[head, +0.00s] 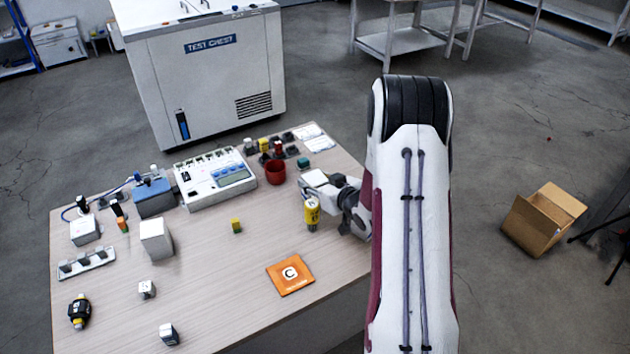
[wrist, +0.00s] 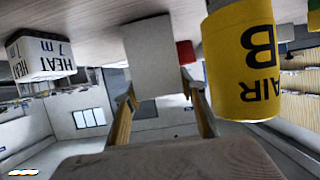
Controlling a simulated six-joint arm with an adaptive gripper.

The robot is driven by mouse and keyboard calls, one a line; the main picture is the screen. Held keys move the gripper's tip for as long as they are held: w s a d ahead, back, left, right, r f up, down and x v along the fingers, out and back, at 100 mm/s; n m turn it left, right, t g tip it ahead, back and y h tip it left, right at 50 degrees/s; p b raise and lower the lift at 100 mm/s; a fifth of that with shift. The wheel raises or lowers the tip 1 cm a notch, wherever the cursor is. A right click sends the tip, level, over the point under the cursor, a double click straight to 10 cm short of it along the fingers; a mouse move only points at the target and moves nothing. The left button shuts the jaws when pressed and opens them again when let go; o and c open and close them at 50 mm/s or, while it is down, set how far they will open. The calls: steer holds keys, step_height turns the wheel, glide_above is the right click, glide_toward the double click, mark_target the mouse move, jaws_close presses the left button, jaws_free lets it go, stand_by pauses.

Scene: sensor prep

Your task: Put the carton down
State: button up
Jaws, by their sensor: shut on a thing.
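The carton is a plain white block between the fingertips of my gripper. In the wrist view, which is upside down, my gripper (wrist: 160,98) is shut on the carton (wrist: 150,55). In the head view my gripper (head: 330,188) is low at the right side of the table (head: 215,280), and a pale piece of the carton (head: 314,178) shows by it. I cannot tell whether the carton's base touches the tabletop.
A yellow cylinder marked AIR B (head: 312,213) stands close beside my gripper. A red cup (head: 275,172) is beyond it. An orange square (head: 290,275) lies in front. Another white box (head: 156,238) stands at left. A block marked HEAT (wrist: 42,55) shows in the wrist view.

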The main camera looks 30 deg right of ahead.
steer(key=shift+f, duration=0.1)
steer(key=o, duration=0.9)
steer(key=shift+s+r, duration=0.35)
steer(key=shift+s, duration=0.15)
steer(key=shift+s+r, duration=0.8)
steer(key=shift+s, duration=0.05)
steer(key=shift+r, duration=3.05)
steer(key=shift+r, duration=0.15)
